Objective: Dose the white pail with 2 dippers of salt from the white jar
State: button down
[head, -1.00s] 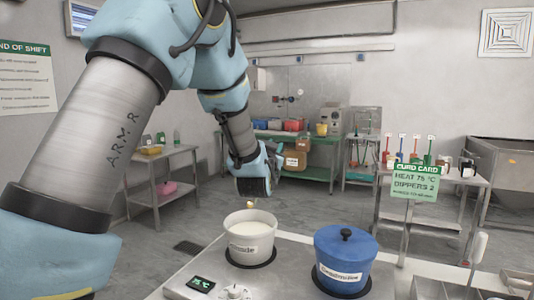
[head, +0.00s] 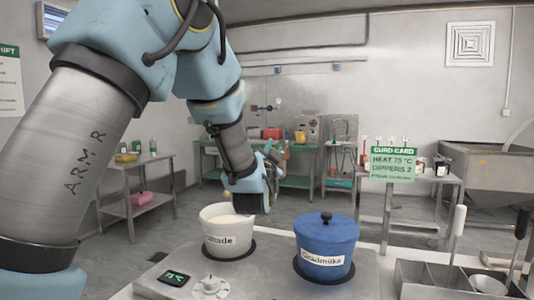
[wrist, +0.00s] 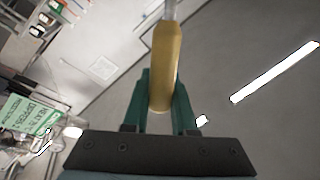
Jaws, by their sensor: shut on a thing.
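The white pail (head: 228,241) stands on the steel hob at the front, with white contents showing inside and a label partly hidden. My gripper (head: 252,207) is just behind and above its right rim in the head view. In the wrist view my gripper (wrist: 160,112) is shut on a yellow-tan handle (wrist: 164,65) with a grey shaft running up out of frame. The tool's far end is not visible, so I cannot tell whether it carries anything. I cannot clearly pick out the white jar of salt.
A lidded blue pot (head: 326,245) stands right of the pail. A green curd card (head: 393,165) on a post reads 75 °C, dippers 2. A steel compartment tray (head: 440,282) at right holds a white-handled tool (head: 458,225) and a black-handled one (head: 522,225).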

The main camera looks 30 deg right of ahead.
jog(key=s+d+f+m+g+h+b, duration=0.2)
jog(key=s+f+m+h+b, duration=0.1)
jog(key=f+m+b, duration=0.4)
jog(key=shift+s+d+f+m+b, duration=0.3)
jog(key=shift+s+f+b, duration=0.15)
jog(key=shift+s+b, duration=0.6)
jog(key=shift+w, duration=0.2)
jog(key=w+a+r+n+y+p, duration=0.3)
jog(key=w+r+n+p, duration=0.4)
jog(key=p, duration=0.5)
jog(key=w+a+r+n+t+y+p, duration=0.1)
jog(key=w+a+r+n+y+p, duration=0.2)
jog(key=w+a+r+n+p, duration=0.3)
jog(key=shift+w+a+r+n+y+p, duration=0.25)
jog(key=shift+w+r+n+p, duration=0.35)
jog(key=shift+w+n+p, duration=2)
jog(key=shift+s+m+p, duration=0.5)
jog(key=shift+s, duration=0.05)
